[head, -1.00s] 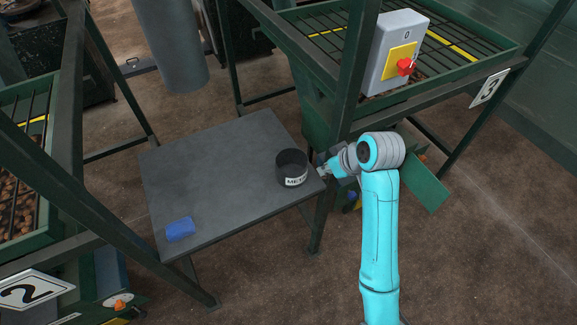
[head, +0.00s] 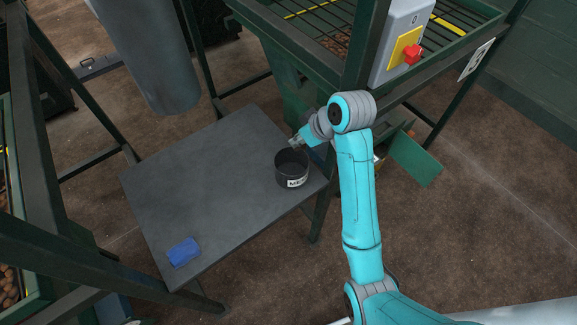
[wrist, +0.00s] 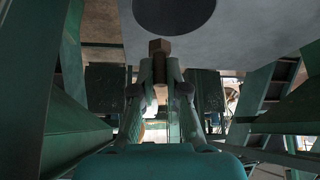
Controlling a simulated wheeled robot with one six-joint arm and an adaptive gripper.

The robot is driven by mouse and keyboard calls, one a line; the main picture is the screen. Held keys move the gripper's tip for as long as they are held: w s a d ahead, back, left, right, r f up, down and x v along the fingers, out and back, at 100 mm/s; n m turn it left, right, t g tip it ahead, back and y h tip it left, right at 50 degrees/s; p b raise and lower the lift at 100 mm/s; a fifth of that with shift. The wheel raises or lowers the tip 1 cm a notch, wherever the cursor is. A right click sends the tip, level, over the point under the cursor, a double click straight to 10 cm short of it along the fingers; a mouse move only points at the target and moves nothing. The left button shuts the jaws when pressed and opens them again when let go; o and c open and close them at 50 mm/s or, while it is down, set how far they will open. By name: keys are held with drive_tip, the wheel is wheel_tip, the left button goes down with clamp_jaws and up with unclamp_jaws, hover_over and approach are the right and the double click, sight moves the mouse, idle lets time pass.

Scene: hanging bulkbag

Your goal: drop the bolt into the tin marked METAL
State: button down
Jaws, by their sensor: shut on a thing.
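The dark round tin (head: 281,172) with a white label, of which only the first letters show, stands on the grey table near its right edge. It also shows as a dark disc at the top of the wrist view (wrist: 173,12). My gripper (head: 293,144) is just behind and above the tin's rim in the head view. In the wrist view my gripper (wrist: 160,70) is shut on the bolt, whose brown six-sided head (wrist: 160,46) sticks out past the fingertips, close to the tin in the picture. The bolt is too small to make out in the head view.
A blue block (head: 184,252) lies at the front left of the grey table (head: 215,185); the middle of the table is clear. A green post stands beside the table's right edge. A grey switch box (head: 402,45) with a red knob is above my arm. A grey cylinder (head: 150,55) hangs behind.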

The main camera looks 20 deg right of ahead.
sight(299, 149)
drive_tip(key=shift+f, duration=2.8)
drive_tip(key=c, duration=1.1)
unclamp_jaws()
drive_tip(key=v, duration=0.7)
drive_tip(key=shift+r, duration=0.25)
drive_tip(key=shift+s+d, duration=0.1)
drive_tip(key=shift+s, duration=0.05)
